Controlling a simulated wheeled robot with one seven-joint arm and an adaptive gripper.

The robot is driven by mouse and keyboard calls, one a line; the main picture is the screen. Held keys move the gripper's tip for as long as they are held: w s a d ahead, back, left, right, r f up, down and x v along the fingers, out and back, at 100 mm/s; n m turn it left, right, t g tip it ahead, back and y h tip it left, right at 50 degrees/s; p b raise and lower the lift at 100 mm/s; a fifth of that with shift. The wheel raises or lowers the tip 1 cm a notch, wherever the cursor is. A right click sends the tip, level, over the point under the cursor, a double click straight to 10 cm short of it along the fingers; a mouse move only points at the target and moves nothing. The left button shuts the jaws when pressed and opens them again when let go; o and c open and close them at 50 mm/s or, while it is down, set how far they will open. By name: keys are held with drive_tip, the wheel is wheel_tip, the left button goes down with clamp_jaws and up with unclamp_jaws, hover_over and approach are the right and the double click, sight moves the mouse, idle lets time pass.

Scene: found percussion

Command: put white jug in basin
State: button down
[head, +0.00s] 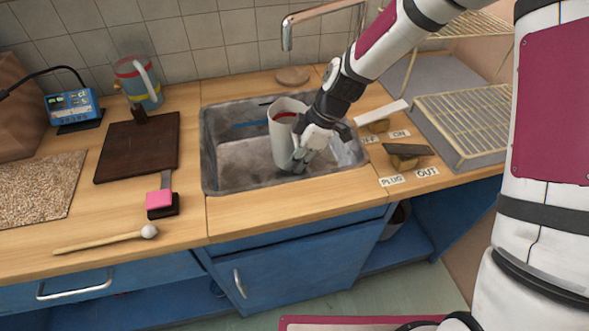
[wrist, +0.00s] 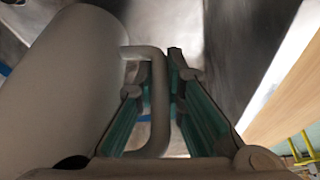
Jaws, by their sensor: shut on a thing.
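The white jug (head: 283,143) is upright inside the basin (head: 229,176), a grey metal sink set in the wooden counter. Its inside looks reddish near the rim. My gripper (head: 299,158) is at the jug's right side and is shut on its handle. In the wrist view the jug's body (wrist: 65,80) fills the left, and its handle (wrist: 158,110) lies between the two fingers of my gripper (wrist: 160,85). Whether the jug's base touches the basin floor I cannot tell.
A tap (head: 287,35) reaches over the basin's back. Wooden blocks (head: 408,150) and paper labels lie right of it, near a wire rack (head: 465,115). A dark board (head: 140,147), a pink block (head: 160,198), a mallet (head: 105,240) and a striped jug (head: 138,82) are left.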

drive_tip(key=shift+f, duration=2)
drive_tip(key=c, duration=1.7)
unclamp_jaws()
drive_tip(key=shift+f, duration=0.1)
drive_tip(key=v, duration=1.2)
drive_tip(key=shift+s+p, duration=0.1)
drive_tip(key=shift+p, duration=0.25)
drive_tip(key=shift+r, duration=0.25)
